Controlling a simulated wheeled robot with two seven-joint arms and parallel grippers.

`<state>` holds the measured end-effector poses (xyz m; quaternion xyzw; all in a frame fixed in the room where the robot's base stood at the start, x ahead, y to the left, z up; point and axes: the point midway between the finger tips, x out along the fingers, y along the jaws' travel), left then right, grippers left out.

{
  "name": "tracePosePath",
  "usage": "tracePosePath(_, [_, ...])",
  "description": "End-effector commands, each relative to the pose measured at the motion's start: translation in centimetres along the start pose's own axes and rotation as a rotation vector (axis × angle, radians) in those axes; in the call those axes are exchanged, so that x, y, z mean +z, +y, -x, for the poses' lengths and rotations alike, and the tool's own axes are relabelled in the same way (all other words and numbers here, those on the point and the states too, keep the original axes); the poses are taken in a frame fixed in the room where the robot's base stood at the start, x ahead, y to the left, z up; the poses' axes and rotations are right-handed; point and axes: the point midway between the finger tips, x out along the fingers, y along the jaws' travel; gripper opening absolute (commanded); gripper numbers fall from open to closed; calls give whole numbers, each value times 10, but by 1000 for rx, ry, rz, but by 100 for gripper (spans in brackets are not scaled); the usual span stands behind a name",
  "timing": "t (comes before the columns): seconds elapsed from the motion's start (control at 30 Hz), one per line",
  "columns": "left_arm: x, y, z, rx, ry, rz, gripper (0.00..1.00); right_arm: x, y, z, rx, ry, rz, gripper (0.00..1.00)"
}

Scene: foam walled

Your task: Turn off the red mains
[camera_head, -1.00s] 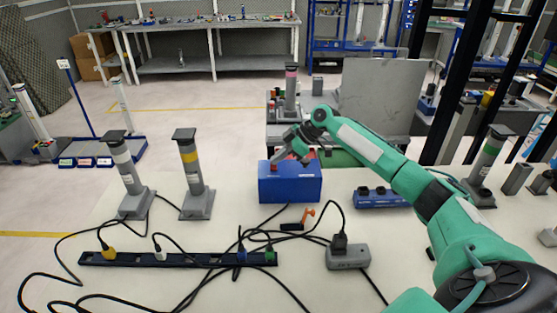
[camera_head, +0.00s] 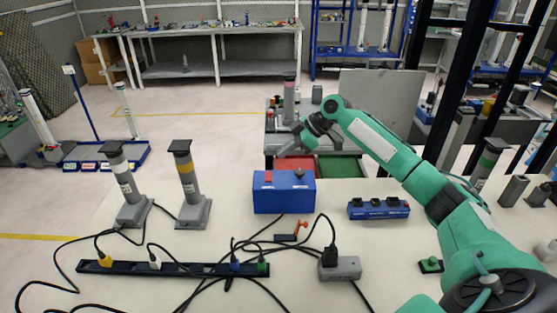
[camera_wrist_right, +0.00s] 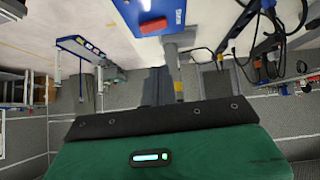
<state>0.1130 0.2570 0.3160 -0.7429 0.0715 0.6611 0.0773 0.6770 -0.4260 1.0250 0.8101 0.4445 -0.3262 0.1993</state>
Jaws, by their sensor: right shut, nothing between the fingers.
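A blue box (camera_head: 284,198) stands on the white table in the middle of the head view. A red switch (camera_head: 268,177) is at its upper left and a dark knob (camera_head: 299,173) at its upper right. I cannot tell which way the red switch is set. My right gripper (camera_head: 300,136) is shut and empty, above and beyond the box and apart from it. The right wrist view shows the blue box (camera_wrist_right: 146,10) with the red switch (camera_wrist_right: 153,26) at the top, clear of my green gripper housing. My left gripper is not in view.
A black power strip (camera_head: 195,269) with several plugs and loose cables lies in front of the box. A grey socket block (camera_head: 340,268) and a blue block with black knobs (camera_head: 378,208) lie to the right. Two grey posts (camera_head: 188,182) stand left.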

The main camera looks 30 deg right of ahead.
Motion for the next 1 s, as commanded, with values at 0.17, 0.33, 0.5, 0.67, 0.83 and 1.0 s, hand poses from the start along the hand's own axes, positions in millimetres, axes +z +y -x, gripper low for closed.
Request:
tracePosePath(0.17, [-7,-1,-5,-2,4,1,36,2,-3,32,1,0,0,0])
tracePosePath(0.33, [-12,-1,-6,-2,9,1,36,1,-4,48,1,0,1,0])
tracePosePath(0.5, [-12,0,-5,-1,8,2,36,0,-5,52,-1,1,1,0])
tracePosePath(0.67, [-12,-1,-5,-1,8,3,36,0,-5,52,-1,1,1,0])
tracePosePath(0.83, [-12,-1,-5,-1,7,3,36,0,-5,52,-1,1,0,0])
tracePosePath(1.0, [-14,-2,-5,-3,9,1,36,0,-5,52,0,0,0,0])
